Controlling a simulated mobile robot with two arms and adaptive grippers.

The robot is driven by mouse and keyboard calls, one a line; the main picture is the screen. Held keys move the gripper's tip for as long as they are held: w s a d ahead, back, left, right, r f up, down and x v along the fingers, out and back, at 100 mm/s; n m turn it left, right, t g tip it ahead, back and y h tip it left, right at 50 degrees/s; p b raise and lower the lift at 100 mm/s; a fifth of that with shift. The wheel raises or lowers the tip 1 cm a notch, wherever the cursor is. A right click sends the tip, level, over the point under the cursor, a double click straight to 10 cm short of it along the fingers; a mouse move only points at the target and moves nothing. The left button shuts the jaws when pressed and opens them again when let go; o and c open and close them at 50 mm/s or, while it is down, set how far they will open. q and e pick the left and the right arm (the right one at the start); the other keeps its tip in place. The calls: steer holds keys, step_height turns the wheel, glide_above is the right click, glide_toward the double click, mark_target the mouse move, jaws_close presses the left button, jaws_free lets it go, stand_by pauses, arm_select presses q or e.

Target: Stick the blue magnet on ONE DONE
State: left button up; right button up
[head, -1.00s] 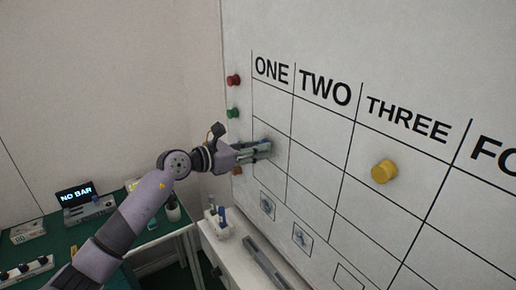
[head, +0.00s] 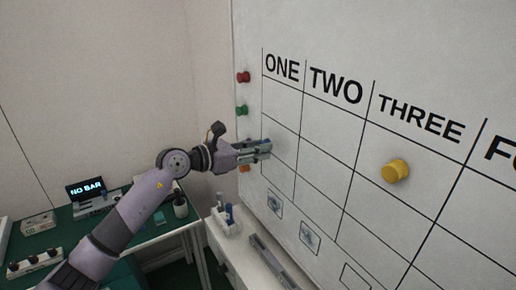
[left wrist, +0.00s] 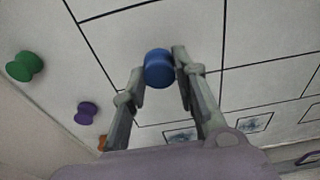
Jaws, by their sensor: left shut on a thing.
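The blue magnet (left wrist: 158,68) is a round knob between the fingertips of my left gripper (left wrist: 159,65) in the left wrist view. The gripper is shut on it, in front of the whiteboard (head: 330,30). In the head view the left gripper (head: 268,148) is at the board's left part, by the ONE column (head: 282,68), below its heading. I cannot tell whether the magnet touches the board. The fingers mostly hide it in the head view. The DONE row label is not visible. My right gripper is not in view.
Red (head: 243,77), green (head: 241,110), purple (left wrist: 87,112) and orange (head: 244,168) magnets line the board's left edge. A yellow magnet (head: 396,170) sits under THREE. A white ledge (head: 232,262) with a pen holder (head: 226,222) is below. A green-topped bench (head: 150,228) stands left.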

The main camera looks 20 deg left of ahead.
arm_select(q)
steer(key=shift+s+a, duration=0.1)
steer(key=v, duration=0.2)
steer(key=b+v, duration=0.1)
steer(key=f+b+v, duration=0.1)
steer(key=v, duration=0.1)
steer(key=shift+s+a+r, duration=0.15)
steer(key=shift+s+a, duration=0.1)
steer(key=shift+s, duration=0.1)
stand_by(1.5)
steer(key=n+h+b, duration=0.1)
steer(key=n+b, duration=0.3)
steer(key=n, duration=0.1)
glide_toward(277, 175)
steer(key=shift+x, duration=3.1)
